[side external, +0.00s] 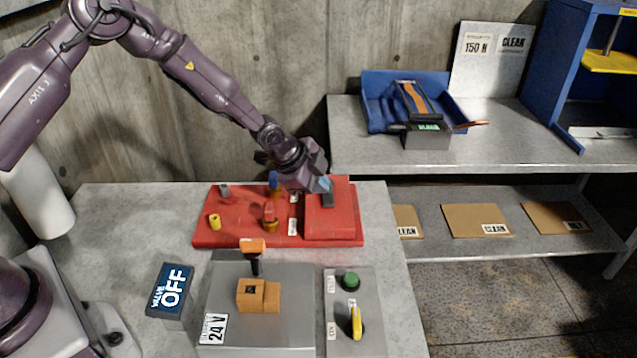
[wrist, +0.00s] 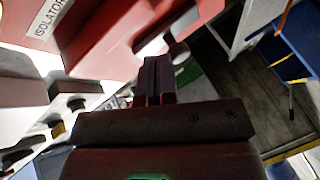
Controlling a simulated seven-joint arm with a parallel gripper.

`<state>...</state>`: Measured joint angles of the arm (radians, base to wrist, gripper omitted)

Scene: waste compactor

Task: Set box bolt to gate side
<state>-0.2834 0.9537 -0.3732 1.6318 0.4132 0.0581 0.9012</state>
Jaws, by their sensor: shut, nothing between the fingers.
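The red box (side external: 343,222) is a raised block at the right end of a flat red board (side external: 235,236). A small dark part (side external: 327,201) on its top may be the bolt; which side it is set to cannot be told. My gripper (side external: 325,186) is directly above that part, its fingers shut and empty; whether they touch it is unclear. In the wrist view the shut fingers (wrist: 159,80) point at the red surface, with a pale piece (wrist: 181,54) just beside their tips.
The red board carries blue, red and yellow pieces. In front are an orange-handled lever (side external: 252,247) on a grey 24 V box, a panel with a green button (side external: 350,281) and yellow switch (side external: 356,322), and a VALVE OFF display (side external: 170,290). A blue tray (side external: 375,88) stands behind.

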